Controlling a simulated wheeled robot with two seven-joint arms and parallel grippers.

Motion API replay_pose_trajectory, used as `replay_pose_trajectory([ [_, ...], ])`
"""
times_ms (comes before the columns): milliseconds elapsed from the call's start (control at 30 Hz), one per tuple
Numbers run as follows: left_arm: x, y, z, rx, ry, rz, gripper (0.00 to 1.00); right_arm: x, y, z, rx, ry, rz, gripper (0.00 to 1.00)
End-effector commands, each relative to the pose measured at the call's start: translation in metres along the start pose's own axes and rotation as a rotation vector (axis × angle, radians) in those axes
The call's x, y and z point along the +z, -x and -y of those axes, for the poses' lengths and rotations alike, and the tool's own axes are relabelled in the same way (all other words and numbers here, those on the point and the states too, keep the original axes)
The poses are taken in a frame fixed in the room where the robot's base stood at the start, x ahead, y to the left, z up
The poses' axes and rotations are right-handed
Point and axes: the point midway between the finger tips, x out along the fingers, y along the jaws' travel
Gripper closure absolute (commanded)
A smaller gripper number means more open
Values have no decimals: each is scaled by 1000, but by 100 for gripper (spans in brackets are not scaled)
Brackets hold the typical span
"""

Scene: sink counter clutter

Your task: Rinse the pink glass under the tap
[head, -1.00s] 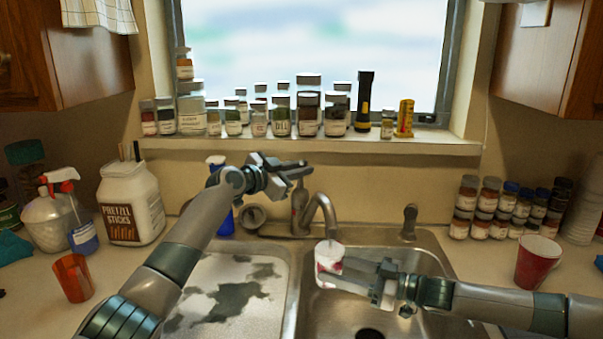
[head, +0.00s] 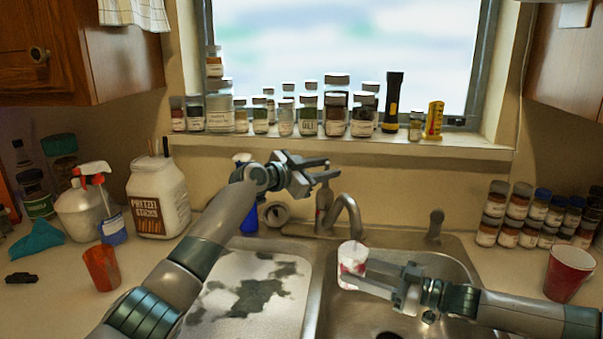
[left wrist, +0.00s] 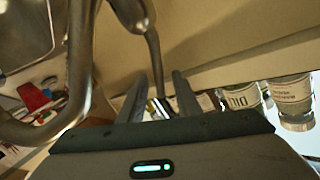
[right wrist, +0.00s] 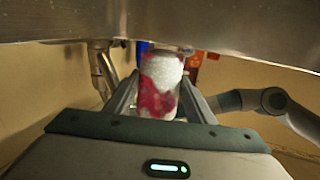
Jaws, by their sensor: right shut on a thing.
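The glass (head: 352,268), pink-red with white patches, is upright in my right gripper (head: 376,278), over the right sink basin and just below the tap's spout (head: 352,212). I cannot make out a water stream. My left gripper (head: 328,178) is open above the tap (head: 322,220), its fingers apart near the tap's upper part. The left wrist view shows the tap's curved metal pipe (left wrist: 80,60) close by; whether the fingers touch the tap is unclear.
Left of the sink stand a pretzel jar (head: 158,200), spray bottle (head: 85,210) and orange cup (head: 102,267). A red cup (head: 568,275) and stacked spice jars (head: 515,235) are at the right. The sill (head: 300,145) holds jars and a flashlight (head: 393,105).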

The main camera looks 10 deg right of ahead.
Motion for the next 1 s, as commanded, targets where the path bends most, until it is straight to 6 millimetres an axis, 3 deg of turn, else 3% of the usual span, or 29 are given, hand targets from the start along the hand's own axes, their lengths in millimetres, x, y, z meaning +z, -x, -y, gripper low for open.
replay_pose_trajectory([
  [267, 1, 26, 0, -1, -2, 1, 69, -1, 0, 0, 0, 0, -1, 82],
  [733, 1, 93, 0, -2, -3, 0, 69, -1, 0, 0, 0, 0, -1, 82],
  [1000, 0, 110, -1, 0, 0, 1, 69, -1, 0, 0, 0, 0, -1, 82],
])
